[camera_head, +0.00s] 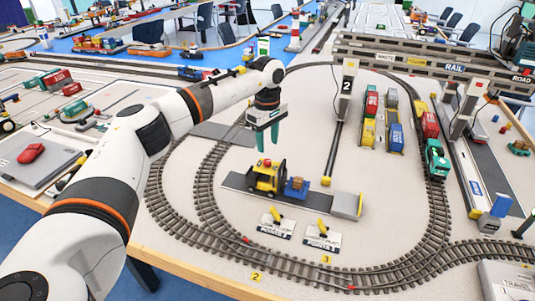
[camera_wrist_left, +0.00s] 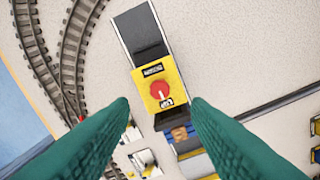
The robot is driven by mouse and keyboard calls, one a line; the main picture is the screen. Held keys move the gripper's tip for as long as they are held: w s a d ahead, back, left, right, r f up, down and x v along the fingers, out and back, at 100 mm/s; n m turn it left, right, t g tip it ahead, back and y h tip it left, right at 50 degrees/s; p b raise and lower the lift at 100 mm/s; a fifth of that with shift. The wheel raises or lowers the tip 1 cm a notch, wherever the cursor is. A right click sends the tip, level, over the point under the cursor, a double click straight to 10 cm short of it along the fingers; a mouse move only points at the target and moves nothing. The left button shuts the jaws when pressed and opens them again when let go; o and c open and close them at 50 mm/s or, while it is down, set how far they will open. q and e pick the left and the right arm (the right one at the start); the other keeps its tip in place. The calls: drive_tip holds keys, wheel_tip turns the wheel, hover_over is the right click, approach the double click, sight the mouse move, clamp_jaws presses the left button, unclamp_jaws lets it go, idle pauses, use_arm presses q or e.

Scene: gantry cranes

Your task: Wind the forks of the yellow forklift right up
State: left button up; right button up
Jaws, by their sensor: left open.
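The yellow forklift (camera_head: 265,177) stands on a dark grey strip (camera_head: 236,181) inside the track loop. In the left wrist view, the forklift's yellow top (camera_wrist_left: 148,83) carries a red knob (camera_wrist_left: 160,91) with small dark labels on either side. A blue load (camera_head: 297,187) is at its front, to the right; the forks themselves cannot be made out. My left gripper (camera_head: 267,143) points down above the forklift, open and empty. In the left wrist view its two green fingertips (camera_wrist_left: 159,101) lie either side of the red knob, clear of it. My right gripper is out of view.
Two small white plates with yellow levers (camera_head: 277,223) (camera_head: 322,233) lie in front of the strip. Curved railway track (camera_head: 207,190) rings the area. A crane post marked 2 (camera_head: 346,88) stands behind, right.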

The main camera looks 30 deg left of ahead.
sight(268, 161)
use_arm(q)
wheel_tip(268, 161, up, 6)
drive_tip(key=shift+f, duration=0.15)
idle(0.6)
